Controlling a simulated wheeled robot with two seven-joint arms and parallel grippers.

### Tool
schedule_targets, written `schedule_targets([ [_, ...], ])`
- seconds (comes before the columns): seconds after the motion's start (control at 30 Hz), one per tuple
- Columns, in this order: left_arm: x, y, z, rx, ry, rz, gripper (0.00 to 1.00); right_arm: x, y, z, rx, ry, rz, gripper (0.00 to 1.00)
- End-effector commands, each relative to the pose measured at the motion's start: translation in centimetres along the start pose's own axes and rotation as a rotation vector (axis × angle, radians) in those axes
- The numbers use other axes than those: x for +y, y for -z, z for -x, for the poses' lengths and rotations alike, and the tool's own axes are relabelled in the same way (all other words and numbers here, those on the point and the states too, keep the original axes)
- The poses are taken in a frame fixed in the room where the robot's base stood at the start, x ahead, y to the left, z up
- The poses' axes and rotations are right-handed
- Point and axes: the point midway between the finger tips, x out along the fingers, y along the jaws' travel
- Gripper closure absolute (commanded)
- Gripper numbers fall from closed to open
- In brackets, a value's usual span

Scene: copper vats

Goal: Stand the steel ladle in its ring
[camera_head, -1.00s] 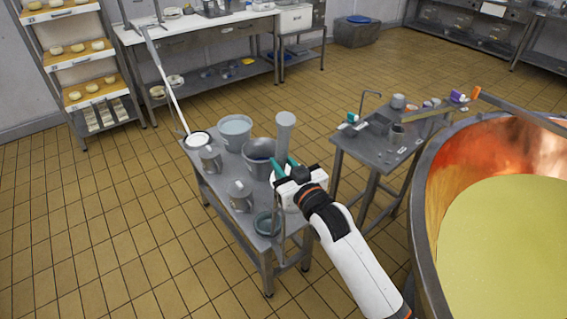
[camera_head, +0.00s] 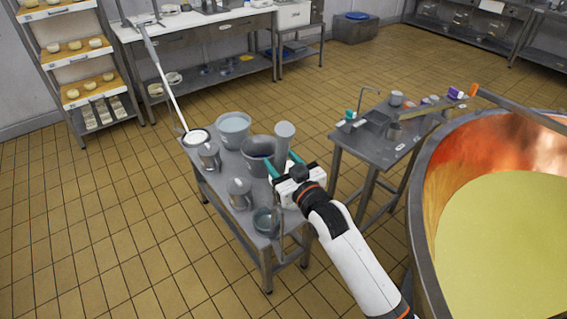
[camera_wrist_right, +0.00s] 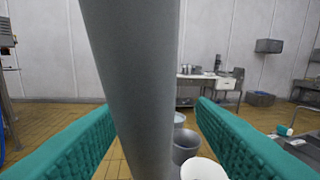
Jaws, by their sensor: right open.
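A thick, tall grey shaft (camera_head: 284,140) stands nearly upright at my right gripper (camera_head: 283,168); I take it for the steel ladle. In the right wrist view this shaft (camera_wrist_right: 135,85) runs from top to bottom between the two teal fingers (camera_wrist_right: 157,120). The fingers are spread, with a visible gap to the shaft on their right side. The gripper hides the shaft's lower end in the head view. Below it, a round grey bowl or ring shape (camera_head: 266,221) sits at the near end of the steel bench (camera_head: 228,206); I cannot tell if it joins the shaft. My left gripper is out of view.
The bench carries a pail (camera_head: 233,130), a bucket (camera_head: 257,155) and two steel jugs (camera_head: 240,193). A long-handled tool (camera_head: 172,90) leans up from its far left corner. A small table (camera_head: 385,150) and the copper vat (camera_head: 425,190) lie right. Floor left is clear.

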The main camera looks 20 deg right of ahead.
Motion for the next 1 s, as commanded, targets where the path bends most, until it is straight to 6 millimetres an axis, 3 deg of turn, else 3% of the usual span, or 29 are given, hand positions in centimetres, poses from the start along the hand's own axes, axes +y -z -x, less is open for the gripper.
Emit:
schedule_targets([
  [0.17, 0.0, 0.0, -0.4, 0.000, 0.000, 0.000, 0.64, 0.0, 0.2, 1.3, 0.000, 0.000, 0.000, 0.50],
  [0.6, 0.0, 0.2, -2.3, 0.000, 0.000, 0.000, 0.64, 0.0, 0.2, 10.0, 0.000, 0.000, 0.000, 0.50],
  [0.8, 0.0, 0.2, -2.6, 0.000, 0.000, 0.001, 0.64, 0.0, 0.1, 11.8, -0.002, 0.000, 0.000, 0.50],
  [1.0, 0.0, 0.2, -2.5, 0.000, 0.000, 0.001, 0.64, -0.1, 0.4, 11.9, 0.007, 0.002, 0.000, 0.50],
])
